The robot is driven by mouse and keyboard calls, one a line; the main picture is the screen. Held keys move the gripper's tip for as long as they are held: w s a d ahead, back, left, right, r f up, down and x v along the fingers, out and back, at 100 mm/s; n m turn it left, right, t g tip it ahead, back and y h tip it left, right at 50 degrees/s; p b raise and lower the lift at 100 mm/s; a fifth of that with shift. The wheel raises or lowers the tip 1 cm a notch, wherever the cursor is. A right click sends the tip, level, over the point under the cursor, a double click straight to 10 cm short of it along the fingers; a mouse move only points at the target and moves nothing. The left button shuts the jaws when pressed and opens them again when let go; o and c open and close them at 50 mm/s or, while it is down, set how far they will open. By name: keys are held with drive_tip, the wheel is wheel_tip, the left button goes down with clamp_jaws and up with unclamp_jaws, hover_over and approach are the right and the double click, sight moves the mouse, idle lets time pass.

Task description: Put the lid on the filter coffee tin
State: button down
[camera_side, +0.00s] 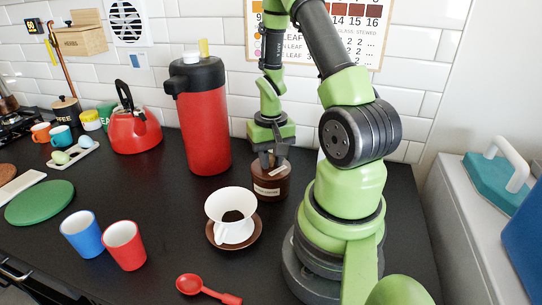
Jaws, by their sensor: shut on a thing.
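The filter coffee tin (271,187) is a brown, round tin with a pale label, standing upright on the dark worktop behind the white dripper cup. My gripper (271,163) points down directly over the tin, with its fingers at the tin's top. It is shut on the brown lid (283,167), which is at or just above the tin's mouth. The fingers cover much of the lid. I cannot tell whether the lid is seated or slightly apart from the rim.
A white dripper cup (231,215) on a brown saucer (251,237) stands close in front of the tin. A tall red flask (205,125) stands to its left. A red scoop (206,288), blue cup (82,235) and red cup (124,246) are nearer the front.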

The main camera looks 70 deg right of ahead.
drive_tip(key=shift+f, duration=0.1)
drive_tip(key=c, duration=0.9)
unclamp_jaws()
wheel_tip(320, 180, up, 10)
drive_tip(key=w+a+r+n+t, duration=0.3)
drive_tip(key=a+r+t, duration=0.1)
drive_tip(key=a+r, duration=0.55)
drive_tip(key=s+a+r+n+t, duration=0.1)
drive_tip(key=a, duration=0.2)
drive_tip(key=s+a+r+n+t+y, duration=0.1)
drive_tip(key=s+a+r, duration=0.1)
drive_tip(key=a, duration=0.2)
drive_tip(key=s+a+r+n+t+y, duration=0.1)
drive_tip(key=s+a, duration=0.1)
drive_tip(key=a, duration=0.1)
drive_tip(key=shift+a+r, duration=0.25)
drive_tip(key=shift+r, duration=0.1)
